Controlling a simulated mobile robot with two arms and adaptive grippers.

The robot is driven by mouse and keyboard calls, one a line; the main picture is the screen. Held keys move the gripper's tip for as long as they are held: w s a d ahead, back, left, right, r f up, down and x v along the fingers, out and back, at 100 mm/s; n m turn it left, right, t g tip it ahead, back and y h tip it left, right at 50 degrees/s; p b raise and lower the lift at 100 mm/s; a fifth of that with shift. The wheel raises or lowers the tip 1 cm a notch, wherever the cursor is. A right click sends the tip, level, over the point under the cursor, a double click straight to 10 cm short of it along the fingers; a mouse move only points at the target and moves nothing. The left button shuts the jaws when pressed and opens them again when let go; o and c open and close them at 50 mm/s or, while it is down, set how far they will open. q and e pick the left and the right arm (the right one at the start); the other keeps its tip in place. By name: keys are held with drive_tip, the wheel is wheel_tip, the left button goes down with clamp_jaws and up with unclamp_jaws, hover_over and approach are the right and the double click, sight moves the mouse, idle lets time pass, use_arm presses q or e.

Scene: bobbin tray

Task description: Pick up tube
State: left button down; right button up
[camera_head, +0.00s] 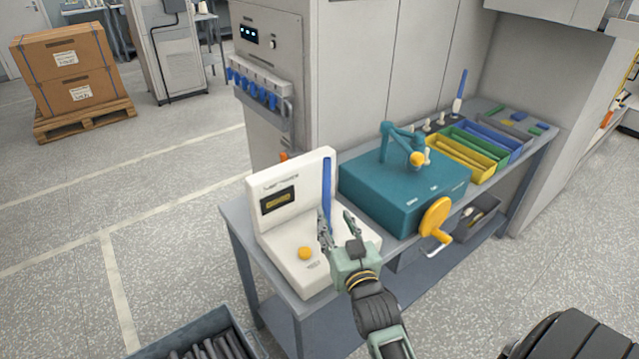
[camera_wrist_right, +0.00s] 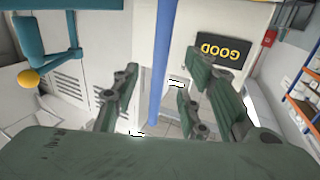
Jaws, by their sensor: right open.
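A long blue tube (camera_head: 327,183) stands upright at the white tester (camera_head: 268,235), in front of its back panel's right side. My right gripper (camera_head: 336,222) is open over the tester's base, close to the tube's lower part. In the right wrist view the blue tube (camera_wrist_right: 163,55) runs between the open green fingers (camera_wrist_right: 158,88), with gaps on both sides. It does not look gripped. The tester's display (camera_wrist_right: 222,48) reads GOOD, upside down in that view. My left gripper is out of view.
A teal machine (camera_head: 400,190) with a yellow hand wheel (camera_head: 435,217) stands to the right on the grey bench (camera_head: 237,212). Yellow, green and blue trays (camera_head: 467,160) lie beyond it. A dark crate of rods (camera_head: 190,335) is at the lower left. The left floor is open.

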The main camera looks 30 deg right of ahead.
sight(328, 204)
drive_tip(key=shift+w+d+r, duration=0.1)
drive_tip(key=shift+w+d, duration=0.05)
drive_tip(key=shift+w, duration=0.25)
drive_tip(key=shift+w+d+r, duration=0.1)
drive_tip(key=shift+w, duration=0.25)
drive_tip(key=p+x, duration=0.1)
drive_tip(key=x, duration=0.2)
drive_tip(key=shift+w+r+p, duration=0.1)
drive_tip(key=shift+r+p, duration=0.2)
drive_tip(key=shift+p, duration=0.05)
drive_tip(key=shift+x, duration=1.15)
drive_tip(key=shift+w+d+f, duration=0.1)
drive_tip(key=shift+w+f, duration=0.2)
drive_tip(key=c, duration=0.7)
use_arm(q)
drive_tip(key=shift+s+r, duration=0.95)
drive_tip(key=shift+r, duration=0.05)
use_arm(e)
clamp_jaws()
